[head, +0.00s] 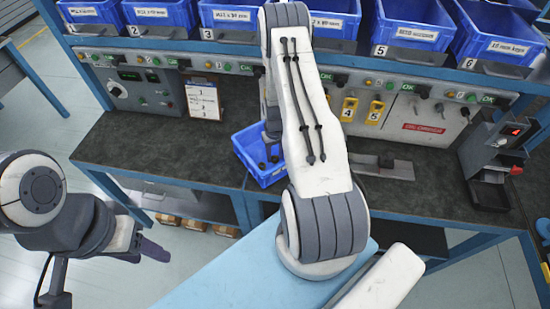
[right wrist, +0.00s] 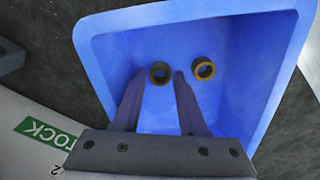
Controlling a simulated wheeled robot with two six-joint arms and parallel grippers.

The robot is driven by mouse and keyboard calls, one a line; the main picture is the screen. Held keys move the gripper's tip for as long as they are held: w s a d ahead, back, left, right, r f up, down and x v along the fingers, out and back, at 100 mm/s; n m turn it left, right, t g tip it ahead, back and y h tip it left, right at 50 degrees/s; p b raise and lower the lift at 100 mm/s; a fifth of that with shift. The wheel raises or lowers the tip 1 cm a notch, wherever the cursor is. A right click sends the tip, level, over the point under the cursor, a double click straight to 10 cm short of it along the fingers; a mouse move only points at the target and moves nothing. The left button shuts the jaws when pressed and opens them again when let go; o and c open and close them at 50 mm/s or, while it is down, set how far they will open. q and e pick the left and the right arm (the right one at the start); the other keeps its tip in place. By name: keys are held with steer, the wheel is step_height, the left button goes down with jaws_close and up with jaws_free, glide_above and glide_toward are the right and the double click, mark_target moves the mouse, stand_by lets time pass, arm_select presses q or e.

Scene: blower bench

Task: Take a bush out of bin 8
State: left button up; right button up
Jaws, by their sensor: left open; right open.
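A blue bin (head: 245,153) stands on the dark bench in the head view, and I see no number on it. A blue bin fills much of the right wrist view (right wrist: 235,110), with two brass-coloured bushes on its floor. One bush (right wrist: 160,73) shows between the fingertips of my right gripper (right wrist: 158,74); the other bush (right wrist: 204,69) lies just to the right, outside the fingers. My right gripper is open over the bin; I cannot tell its height above the bush. My left gripper (head: 155,251) is open and empty, off the bench's front at lower left.
Several labelled blue bins (head: 406,27) stand on a shelf at the back. A dark device (head: 495,160) stands at the right. The bench left of the blue bin is clear.

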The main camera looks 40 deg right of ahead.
steer(key=shift+f, duration=0.3)
jaws_close()
steer(key=shift+r, duration=0.1)
